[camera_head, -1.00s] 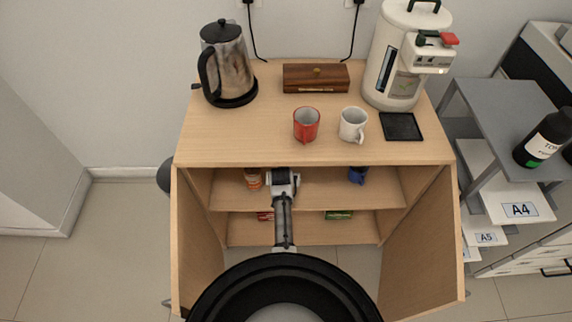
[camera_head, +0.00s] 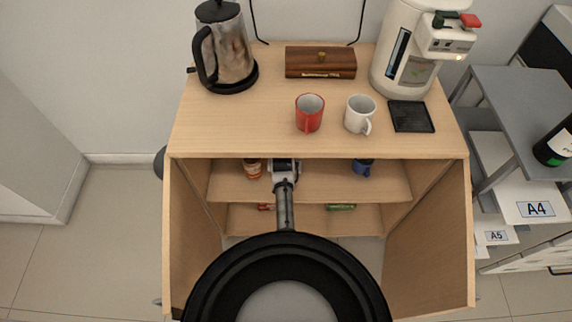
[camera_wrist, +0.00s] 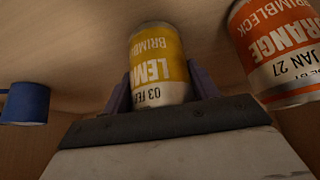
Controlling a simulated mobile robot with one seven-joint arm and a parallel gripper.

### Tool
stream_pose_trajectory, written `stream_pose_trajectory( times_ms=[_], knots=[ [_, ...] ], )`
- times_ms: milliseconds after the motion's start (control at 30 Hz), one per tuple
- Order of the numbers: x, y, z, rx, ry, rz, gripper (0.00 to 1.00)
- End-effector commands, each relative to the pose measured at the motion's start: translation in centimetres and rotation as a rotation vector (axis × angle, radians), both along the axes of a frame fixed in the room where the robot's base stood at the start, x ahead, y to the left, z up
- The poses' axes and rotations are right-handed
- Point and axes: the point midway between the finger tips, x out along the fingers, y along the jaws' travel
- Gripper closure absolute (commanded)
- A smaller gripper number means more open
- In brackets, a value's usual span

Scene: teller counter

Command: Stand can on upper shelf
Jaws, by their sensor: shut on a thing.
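The yellow lemon can (camera_wrist: 158,62) is between the two fingers of my gripper (camera_wrist: 160,88) in the wrist view. My gripper is shut on it. In the head view my gripper (camera_head: 284,167) reaches into the open cabinet at the upper shelf (camera_head: 320,185), and the can is hidden there by the cabinet top and my wrist. An orange can (camera_wrist: 278,50) stands close beside it in the wrist view; it shows left of my gripper in the head view (camera_head: 252,169). I cannot tell whether the held can touches the shelf.
A blue mug (camera_head: 362,168) stands on the upper shelf to the right. The lower shelf (camera_head: 300,222) holds a red item (camera_head: 266,207) and a green item (camera_head: 341,207). Open doors (camera_head: 190,240) (camera_head: 435,245) flank my arm. A red mug (camera_head: 309,113) and white mug (camera_head: 360,115) stand on top.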

Motion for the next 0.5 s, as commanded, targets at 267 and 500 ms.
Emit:
stream_pose_trajectory(
  times_ms=[267,500],
  knots=[
    [-0.01,0.0,-0.24,0.0,0.001,0.0,0.19],
    [0.0,0.0,-0.12,0.0,0.001,0.0,0.19]
  ],
)
